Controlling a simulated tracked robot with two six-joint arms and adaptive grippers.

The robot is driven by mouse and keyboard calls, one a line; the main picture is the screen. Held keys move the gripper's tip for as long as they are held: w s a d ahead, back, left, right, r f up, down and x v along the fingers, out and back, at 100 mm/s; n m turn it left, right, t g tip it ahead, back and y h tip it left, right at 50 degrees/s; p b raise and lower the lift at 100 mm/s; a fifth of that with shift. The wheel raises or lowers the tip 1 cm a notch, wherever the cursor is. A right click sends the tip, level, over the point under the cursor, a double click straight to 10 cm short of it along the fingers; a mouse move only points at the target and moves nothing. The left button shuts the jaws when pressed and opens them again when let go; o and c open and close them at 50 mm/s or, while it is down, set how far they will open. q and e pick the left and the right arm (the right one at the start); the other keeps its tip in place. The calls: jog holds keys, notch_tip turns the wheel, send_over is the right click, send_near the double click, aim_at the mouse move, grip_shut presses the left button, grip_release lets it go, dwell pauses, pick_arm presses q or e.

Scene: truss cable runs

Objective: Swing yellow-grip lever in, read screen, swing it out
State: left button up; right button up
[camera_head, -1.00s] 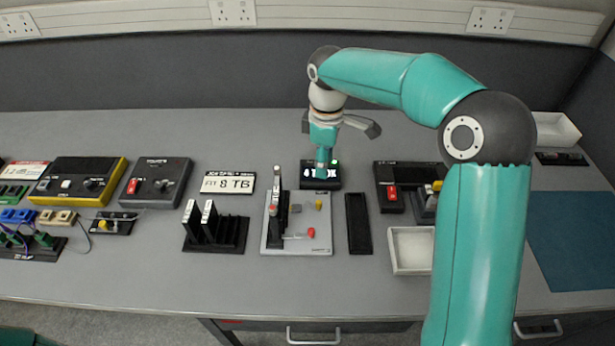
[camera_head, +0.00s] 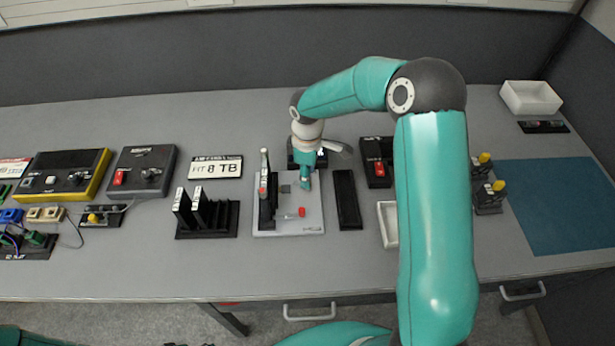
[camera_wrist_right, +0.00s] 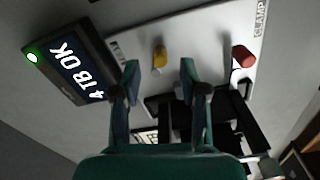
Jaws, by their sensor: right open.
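The grey clamp plate (camera_head: 312,224) lies on the bench, with a red-grip lever (camera_head: 301,211) near its middle. The yellow grip (camera_wrist_right: 159,58) shows in the wrist view, just beyond and between my right fingertips; in the head view my gripper hides it. My right gripper (camera_head: 305,184) is open over the plate's upper right; its two fingers show apart and empty in the wrist view (camera_wrist_right: 158,76). The small screen (camera_wrist_right: 76,65) reads "4TB OK" beside a lit green light. In the head view my arm mostly covers it. My left gripper is out of view.
A black upright module (camera_head: 265,185) stands on the plate's left side. A black rack (camera_head: 222,222) with modules is to the left, and a label reading "FIT 8 TB" (camera_head: 216,168) is behind it. A black strip (camera_head: 347,200) and a white tray (camera_head: 389,235) are to the right.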

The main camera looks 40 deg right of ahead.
jog(key=shift+f, duration=1.45)
grip_shut()
